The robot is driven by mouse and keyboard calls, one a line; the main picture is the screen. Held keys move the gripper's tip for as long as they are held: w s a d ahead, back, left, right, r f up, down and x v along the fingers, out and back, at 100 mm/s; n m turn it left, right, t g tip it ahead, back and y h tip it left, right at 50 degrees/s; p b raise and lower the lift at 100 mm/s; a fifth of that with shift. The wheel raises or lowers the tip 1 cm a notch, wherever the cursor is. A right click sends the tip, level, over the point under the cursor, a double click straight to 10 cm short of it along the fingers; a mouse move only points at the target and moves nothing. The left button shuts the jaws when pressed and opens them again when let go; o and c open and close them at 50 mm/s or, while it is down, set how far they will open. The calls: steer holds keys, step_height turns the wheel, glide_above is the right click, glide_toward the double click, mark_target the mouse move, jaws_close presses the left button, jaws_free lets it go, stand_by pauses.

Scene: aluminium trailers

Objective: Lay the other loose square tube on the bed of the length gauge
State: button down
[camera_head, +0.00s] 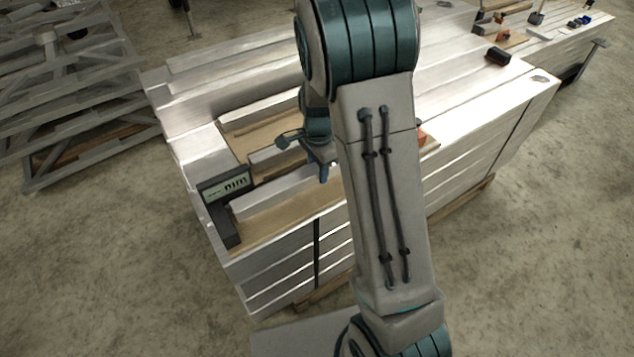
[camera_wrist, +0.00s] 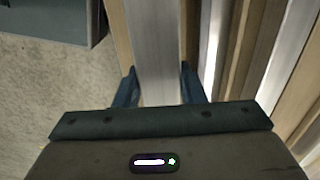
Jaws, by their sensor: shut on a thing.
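The length gauge has a dark stop and a display (camera_head: 224,185) at the left end of the stack. A brown board (camera_head: 285,229) runs right from it along the front edge. A bright square tube (camera_head: 278,193) extends along this board, its left end close beside the dark stop. My gripper (camera_head: 322,170) is at its right part, partly hidden by my arm. In the wrist view my gripper (camera_wrist: 158,92) is shut on the square tube (camera_wrist: 155,45), one finger on each side. I cannot tell whether the tube touches the board. Another square tube (camera_head: 272,157) lies behind it.
A further bright bar (camera_head: 262,115) lies behind on brown wood. Long aluminium profiles form the stack (camera_head: 480,110). Dark and orange tools (camera_head: 497,56) lie at the far right. A grey frame pile (camera_head: 65,85) stands at the left. Concrete floor (camera_head: 130,255) is clear in front.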

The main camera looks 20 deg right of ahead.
steer(key=shift+f+b, duration=1.8)
steer(key=shift+f, duration=0.25)
steer(key=shift+r, duration=0.1)
steer(key=c, duration=0.9)
jaws_free()
